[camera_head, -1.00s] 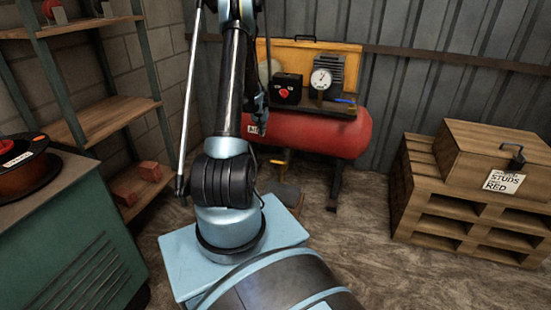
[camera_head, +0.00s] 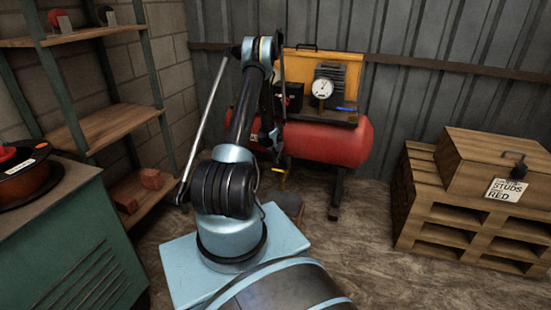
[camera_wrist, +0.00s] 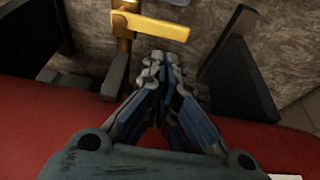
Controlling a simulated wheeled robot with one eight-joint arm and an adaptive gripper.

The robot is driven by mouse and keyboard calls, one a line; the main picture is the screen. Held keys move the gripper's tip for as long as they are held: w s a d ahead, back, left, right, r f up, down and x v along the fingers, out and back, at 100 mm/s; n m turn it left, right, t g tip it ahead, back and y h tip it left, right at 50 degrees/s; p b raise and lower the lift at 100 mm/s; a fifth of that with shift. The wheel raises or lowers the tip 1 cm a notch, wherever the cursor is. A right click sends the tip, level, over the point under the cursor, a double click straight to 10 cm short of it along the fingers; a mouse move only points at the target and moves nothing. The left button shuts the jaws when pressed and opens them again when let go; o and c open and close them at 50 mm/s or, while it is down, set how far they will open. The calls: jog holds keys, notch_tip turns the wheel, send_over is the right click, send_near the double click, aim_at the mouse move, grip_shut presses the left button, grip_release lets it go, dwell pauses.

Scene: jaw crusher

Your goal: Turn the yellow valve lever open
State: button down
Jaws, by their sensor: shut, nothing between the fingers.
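The yellow valve lever (camera_wrist: 150,25) lies near the top of the wrist view, extending right from a brass-coloured stem (camera_wrist: 124,45). It shows small below the red tank in the head view (camera_head: 280,181). My gripper (camera_wrist: 160,58) is shut and empty, its fingertips just below the lever in the wrist view. A small gap separates them in the picture; I cannot tell the depth between them. In the head view my gripper (camera_head: 275,142) is in front of the red tank, above the lever, partly hidden by my arm.
The red tank (camera_head: 342,143) carries a gauge (camera_head: 321,88) and a black box. Its dark leg (camera_head: 336,190) stands right of the lever. Wooden shelves (camera_head: 110,120) and a green cabinet (camera_head: 75,235) are at left. A pallet stack (camera_head: 450,225) stands right, with open floor between.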

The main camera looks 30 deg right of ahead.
aim_at(279, 170)
jog(key=shift+x, duration=2.65)
